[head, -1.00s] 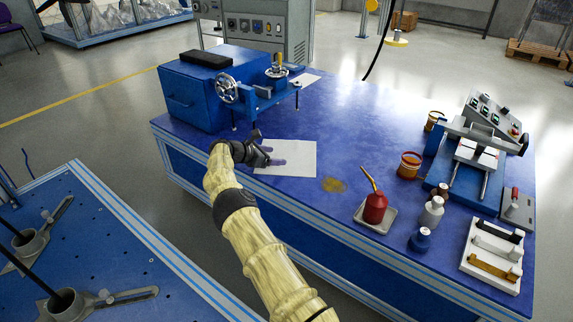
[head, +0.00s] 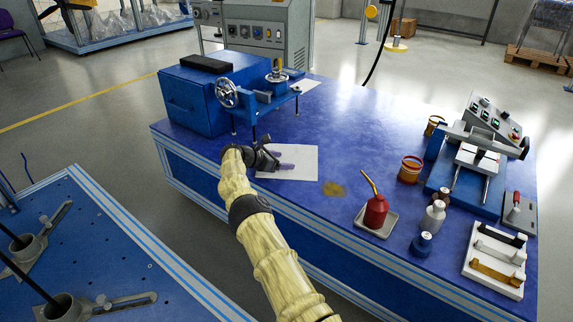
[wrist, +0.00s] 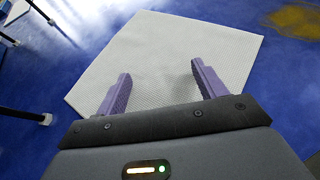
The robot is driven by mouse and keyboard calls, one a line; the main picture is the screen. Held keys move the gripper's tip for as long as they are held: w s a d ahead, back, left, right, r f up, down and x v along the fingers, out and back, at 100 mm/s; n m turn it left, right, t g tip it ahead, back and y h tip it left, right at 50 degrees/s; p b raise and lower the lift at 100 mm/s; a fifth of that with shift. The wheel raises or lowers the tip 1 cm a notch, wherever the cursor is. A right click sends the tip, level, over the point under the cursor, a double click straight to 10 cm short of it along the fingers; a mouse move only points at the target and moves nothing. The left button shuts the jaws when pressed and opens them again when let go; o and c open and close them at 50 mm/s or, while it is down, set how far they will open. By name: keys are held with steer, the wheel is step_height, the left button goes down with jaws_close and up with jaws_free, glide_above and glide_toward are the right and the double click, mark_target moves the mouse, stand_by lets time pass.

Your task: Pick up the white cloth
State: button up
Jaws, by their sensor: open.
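The white cloth (head: 304,163) lies flat on the blue table top. In the wrist view the cloth (wrist: 170,50) shows a fine textured weave and fills the space beyond the fingers. My gripper (head: 287,160) is over the cloth's left part in the head view. In the wrist view my gripper (wrist: 158,85) has its two purple fingers apart, with only cloth surface showing between them. The gripper body hides the cloth's near edge. I cannot tell whether the fingertips touch the cloth.
A blue vise-like machine (head: 262,95) stands just behind the cloth, its legs near the left side. A yellow-brown stain (head: 334,189) lies right of the cloth. A red oil can (head: 376,211) on a tray stands farther right. The table middle (head: 350,130) is clear.

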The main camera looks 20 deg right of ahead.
steer(key=shift+s+f, duration=0.1)
steer(key=shift+f, duration=0.25)
jaws_close()
step_height(320, 180, up, 12)
steer(key=p, duration=0.9)
steer(key=shift+r+p, duration=0.15)
steer(key=shift+p, duration=0.25)
step_height(320, 180, up, 9)
steer(key=p, duration=0.8)
